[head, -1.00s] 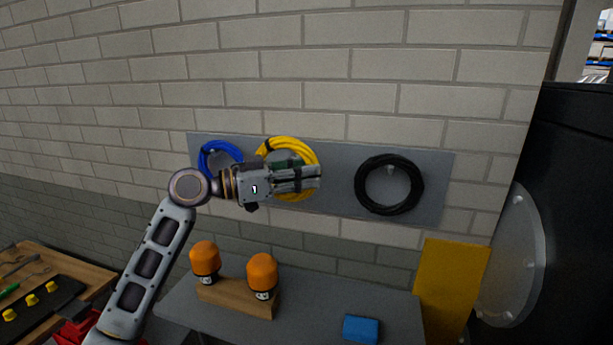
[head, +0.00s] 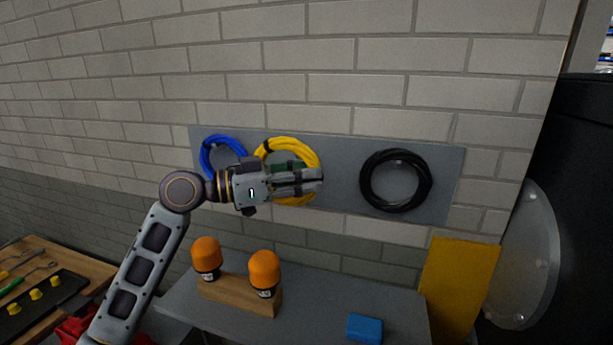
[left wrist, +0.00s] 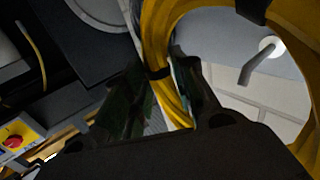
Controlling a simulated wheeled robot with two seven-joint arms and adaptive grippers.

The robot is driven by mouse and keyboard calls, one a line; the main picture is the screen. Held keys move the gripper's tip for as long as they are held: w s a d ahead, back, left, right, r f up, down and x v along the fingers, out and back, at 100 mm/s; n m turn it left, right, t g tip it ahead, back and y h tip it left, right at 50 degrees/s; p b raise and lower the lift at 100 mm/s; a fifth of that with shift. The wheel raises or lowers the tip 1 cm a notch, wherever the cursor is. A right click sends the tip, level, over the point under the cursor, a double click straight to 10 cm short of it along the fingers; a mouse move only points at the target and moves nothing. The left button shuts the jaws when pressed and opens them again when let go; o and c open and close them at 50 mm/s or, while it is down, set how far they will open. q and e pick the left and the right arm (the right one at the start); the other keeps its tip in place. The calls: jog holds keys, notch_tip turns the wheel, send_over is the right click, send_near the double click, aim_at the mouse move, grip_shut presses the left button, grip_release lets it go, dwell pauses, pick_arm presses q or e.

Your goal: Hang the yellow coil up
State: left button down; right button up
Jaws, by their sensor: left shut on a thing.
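The yellow coil (head: 312,158) is in front of the grey wall panel (head: 341,160), between the blue and black coils. My left gripper (head: 319,181) is shut on the coil's right side and covers part of it. In the left wrist view the yellow coil (left wrist: 154,45) passes between the two fingers (left wrist: 160,105). A peg with a bent end (left wrist: 262,60) shows through the coil's opening. I cannot tell whether the coil touches or rests on this peg. My right gripper is not in view.
A blue coil (head: 207,150) and a black coil (head: 367,180) hang on the panel. Below stands a grey table (head: 330,290) with orange-topped items (head: 264,268) in a wooden block and a blue box (head: 364,328). A yellow board (head: 460,285) stands right.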

pick_arm(q)
jog(key=shift+s+a, duration=0.2)
jog(key=shift+s, duration=0.5)
jog(key=shift+s+r, duration=0.1)
dwell(1.2)
